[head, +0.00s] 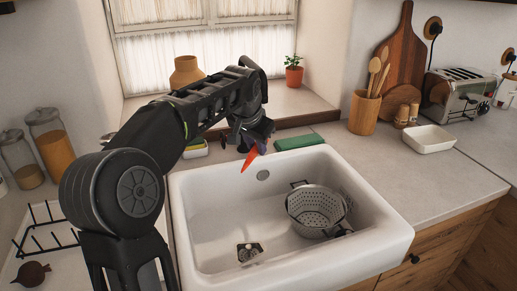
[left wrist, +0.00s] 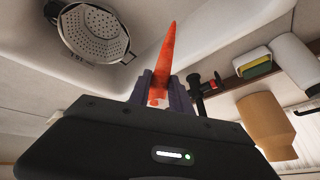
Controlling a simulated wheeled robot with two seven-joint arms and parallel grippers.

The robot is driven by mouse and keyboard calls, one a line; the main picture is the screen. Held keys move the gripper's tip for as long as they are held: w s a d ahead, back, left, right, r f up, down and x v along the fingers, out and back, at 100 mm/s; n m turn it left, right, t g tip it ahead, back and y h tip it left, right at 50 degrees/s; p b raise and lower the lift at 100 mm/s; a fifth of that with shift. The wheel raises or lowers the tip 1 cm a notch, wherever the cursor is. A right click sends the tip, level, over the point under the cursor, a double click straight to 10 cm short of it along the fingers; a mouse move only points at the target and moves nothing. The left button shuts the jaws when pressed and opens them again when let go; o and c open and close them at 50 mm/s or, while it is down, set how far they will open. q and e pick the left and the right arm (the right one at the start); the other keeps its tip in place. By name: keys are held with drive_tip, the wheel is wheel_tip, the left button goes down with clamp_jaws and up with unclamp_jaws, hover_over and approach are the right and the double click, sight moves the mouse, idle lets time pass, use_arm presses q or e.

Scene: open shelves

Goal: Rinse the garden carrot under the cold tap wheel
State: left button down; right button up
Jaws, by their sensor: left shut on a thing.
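My left gripper (head: 252,143) is over the back left part of the white sink (head: 399,235). It is shut on an orange carrot (head: 249,159), whose tip points down and to the left. In the left wrist view the carrot (left wrist: 165,55) sticks out between the two purple-grey fingers (left wrist: 161,92). A dark fitting with a small red mark, which may be the tap (left wrist: 205,84), shows beside the fingers in the left wrist view. In the head view the arm and gripper hide that spot. No water is visible. My right gripper is not in view.
A metal colander (head: 316,209) stands in the right of the basin, also in the left wrist view (left wrist: 92,32). A green sponge (head: 299,141) lies behind the sink. A white dish (head: 429,139) stands at right. A dish rack (head: 45,236) is at left.

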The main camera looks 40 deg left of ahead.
sight(249, 159)
use_arm(q)
drive_tip(key=shift+s+d+b, duration=0.4)
drive_tip(key=shift+s+b, duration=0.25)
drive_tip(key=shift+s, duration=0.4)
drive_tip(key=shift+s+d+b, duration=0.45)
drive_tip(key=shift+s+b, duration=0.15)
drive_tip(key=shift+s, duration=0.4)
drive_tip(key=shift+s+d+b, duration=0.4)
drive_tip(key=shift+s+b, duration=0.25)
drive_tip(key=shift+s, duration=0.4)
drive_tip(key=shift+s, duration=0.1)
drive_tip(key=s+d+r+p, duration=0.1)
drive_tip(key=s+r, duration=0.3)
drive_tip(key=shift+s+d, duration=0.25)
drive_tip(key=shift+d, duration=0.15)
